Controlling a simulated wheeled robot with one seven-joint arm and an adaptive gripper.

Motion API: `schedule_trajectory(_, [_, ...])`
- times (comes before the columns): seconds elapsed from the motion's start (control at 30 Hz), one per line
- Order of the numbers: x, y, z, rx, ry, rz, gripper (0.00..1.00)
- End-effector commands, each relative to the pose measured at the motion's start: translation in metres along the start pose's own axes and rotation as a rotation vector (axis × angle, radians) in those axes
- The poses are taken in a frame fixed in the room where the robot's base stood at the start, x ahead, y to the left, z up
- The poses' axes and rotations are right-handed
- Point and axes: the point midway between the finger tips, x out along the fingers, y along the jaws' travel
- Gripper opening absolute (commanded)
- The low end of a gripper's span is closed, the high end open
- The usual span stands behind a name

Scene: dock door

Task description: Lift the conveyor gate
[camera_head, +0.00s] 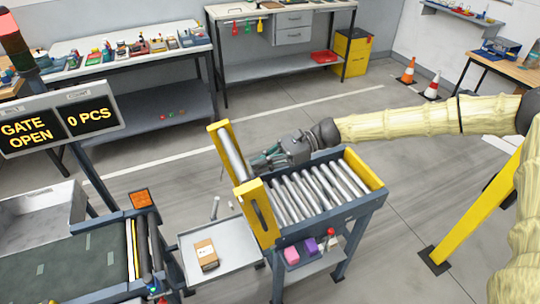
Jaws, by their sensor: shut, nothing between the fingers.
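The conveyor gate (257,212) stands raised at the left end of the roller conveyor (376,197), its yellow side plates sticking up above the roller bed with a grey roller between them. A dark slot shows in the near plate. My gripper (256,163) is shut and empty, just right of the gate and above the far-left part of the rollers. I cannot tell whether its fingertips touch the gate. The display sign (60,121) at the left reads "GATE OPEN" and "0 PCS".
A belt conveyor (75,270) lies at the left, across a gap. A grey tray (228,236) with a small cardboard box (206,254) sits below the gate. Pink and purple items lie on the shelf under the rollers. A yellow post (475,213) stands right. Workbenches line the back.

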Motion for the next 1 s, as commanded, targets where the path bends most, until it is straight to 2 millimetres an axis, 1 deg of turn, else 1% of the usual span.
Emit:
schedule_trajectory(0.2, [0.009,0.0,0.0,0.001,0.0,-0.001,0.0])
schedule_trajectory(0.57, [0.01,0.0,0.0,0.001,0.0,-0.001,0.0])
schedule_trajectory(0.67, [0.013,0.0,0.001,0.0,0.008,0.001,0.0])
schedule_trajectory(0.83, [0.029,0.0,0.005,-0.001,0.055,0.003,0.0])
schedule_trajectory(1.0, [0.05,0.0,0.002,0.0,0.084,0.002,0.0])
